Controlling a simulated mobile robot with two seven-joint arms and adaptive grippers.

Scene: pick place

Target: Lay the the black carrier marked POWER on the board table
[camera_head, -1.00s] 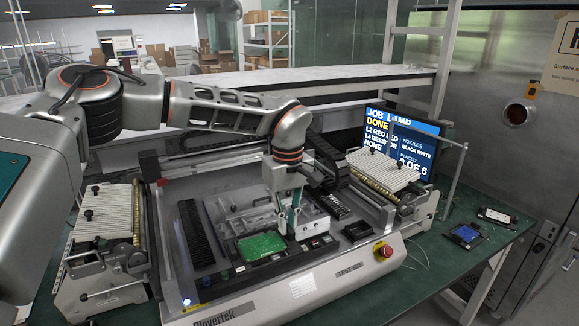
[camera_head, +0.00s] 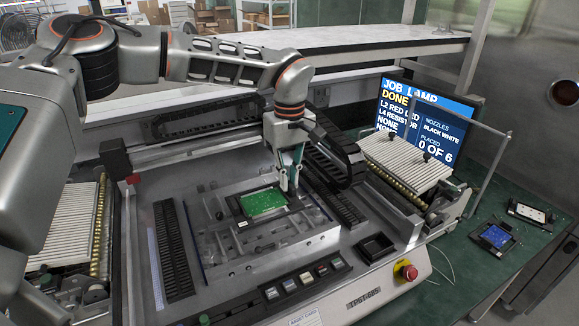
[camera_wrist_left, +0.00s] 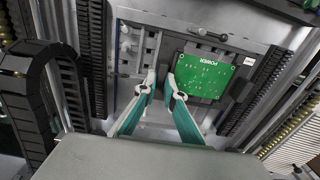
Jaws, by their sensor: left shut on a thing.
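The black carrier (camera_head: 236,209) holds a green board (camera_head: 263,202). In the left wrist view the board (camera_wrist_left: 203,76) reads POWER, upside down, and the black rim of the carrier (camera_wrist_left: 241,73) shows around it. My left gripper (camera_head: 289,184) is shut on the carrier at its right side in the head view. The fingertips (camera_wrist_left: 162,86) also show in the left wrist view, but the gripped part is hard to make out. The carrier is over the grey metal board table (camera_head: 215,243); I cannot tell whether it touches it. My right gripper is not in view.
Dark slotted racks (camera_head: 173,250) flank the board table. Front buttons (camera_head: 305,279), a small black tray (camera_head: 376,247) and a red stop knob (camera_head: 408,272) lie in front. A screen (camera_head: 427,122) stands right. Two other boards (camera_head: 495,236) lie on the green bench.

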